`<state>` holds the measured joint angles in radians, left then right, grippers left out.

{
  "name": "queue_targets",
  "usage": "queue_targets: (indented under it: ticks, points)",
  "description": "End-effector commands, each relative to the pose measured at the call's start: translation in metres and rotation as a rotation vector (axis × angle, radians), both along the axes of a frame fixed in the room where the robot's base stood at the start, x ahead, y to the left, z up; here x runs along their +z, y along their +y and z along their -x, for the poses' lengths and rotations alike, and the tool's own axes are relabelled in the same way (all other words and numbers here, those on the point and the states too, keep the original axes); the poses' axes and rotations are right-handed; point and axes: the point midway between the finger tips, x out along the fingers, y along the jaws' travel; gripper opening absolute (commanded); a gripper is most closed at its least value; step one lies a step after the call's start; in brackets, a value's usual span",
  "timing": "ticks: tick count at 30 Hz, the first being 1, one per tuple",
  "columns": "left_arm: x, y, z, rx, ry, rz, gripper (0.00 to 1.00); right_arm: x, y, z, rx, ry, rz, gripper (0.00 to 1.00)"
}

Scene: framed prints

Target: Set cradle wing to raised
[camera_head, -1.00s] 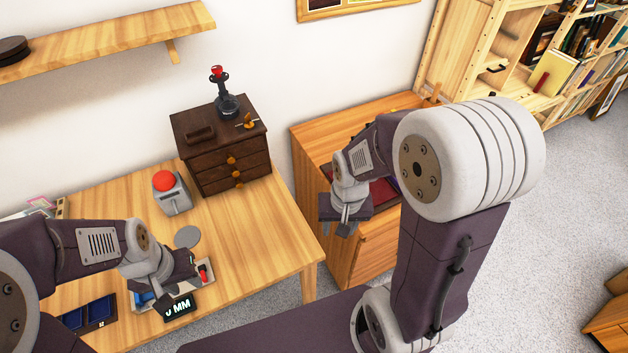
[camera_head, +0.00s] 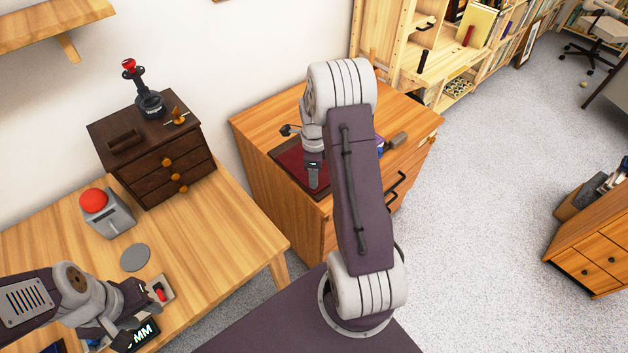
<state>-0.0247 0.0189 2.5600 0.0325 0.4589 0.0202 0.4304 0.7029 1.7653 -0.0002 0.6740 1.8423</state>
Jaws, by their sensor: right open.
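A dark red flat panel with a dark border (camera_head: 292,163) lies on top of the wooden cabinet; it may be part of the cradle, but I cannot tell its wing for sure. My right arm hides much of it. My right gripper (camera_head: 313,178) points down over the panel's right part, open; I cannot tell whether it touches. A small dark knobbed part (camera_head: 287,130) shows at the panel's back edge. My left gripper (camera_head: 140,302) is low over the table at the lower left, beside a small tray with a red piece (camera_head: 159,293); its jaws are unclear.
The wooden cabinet (camera_head: 256,126) has a grey block (camera_head: 398,139) at its right. The table (camera_head: 215,235) holds a red-button box (camera_head: 105,213), a grey disc (camera_head: 135,257), a display (camera_head: 137,337) and a dark drawer chest (camera_head: 150,165). Carpet is open at right.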

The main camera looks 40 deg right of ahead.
Motion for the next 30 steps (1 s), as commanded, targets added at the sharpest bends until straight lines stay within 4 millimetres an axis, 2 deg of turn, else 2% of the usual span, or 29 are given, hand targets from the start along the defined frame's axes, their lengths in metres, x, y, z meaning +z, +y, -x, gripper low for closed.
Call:
queue_targets:
  ticks: [3,6,14,15,19,20,30]
  points:
    - [-0.003,0.0,0.0,0.0,0.0,0.0,0.36,-0.02,0.001,0.001,0.001,0.003,-0.001,0.45]
    - [-0.003,0.0,0.0,0.0,0.0,0.0,0.36,-0.028,0.0,0.0,0.001,0.001,-0.001,0.45]
    - [-0.003,0.0,0.0,0.0,0.0,0.0,0.36,-0.03,0.0,0.0,0.002,-0.001,0.001,0.45]
    - [-0.003,0.0,0.0,0.0,0.0,0.0,0.36,-0.03,0.0,0.0,0.002,-0.001,0.001,0.39]
    - [-0.003,0.0,0.0,0.0,0.0,0.0,0.36,-0.03,0.0,0.0,0.002,-0.001,0.001,0.03]
    - [-0.003,0.0,0.0,0.0,0.0,0.0,0.36,-0.03,0.0,0.0,0.002,-0.001,0.001,0.0]
    - [-0.003,0.0,0.0,0.0,0.0,0.0,0.36,-0.03,0.0,0.0,0.002,-0.001,0.001,0.0]
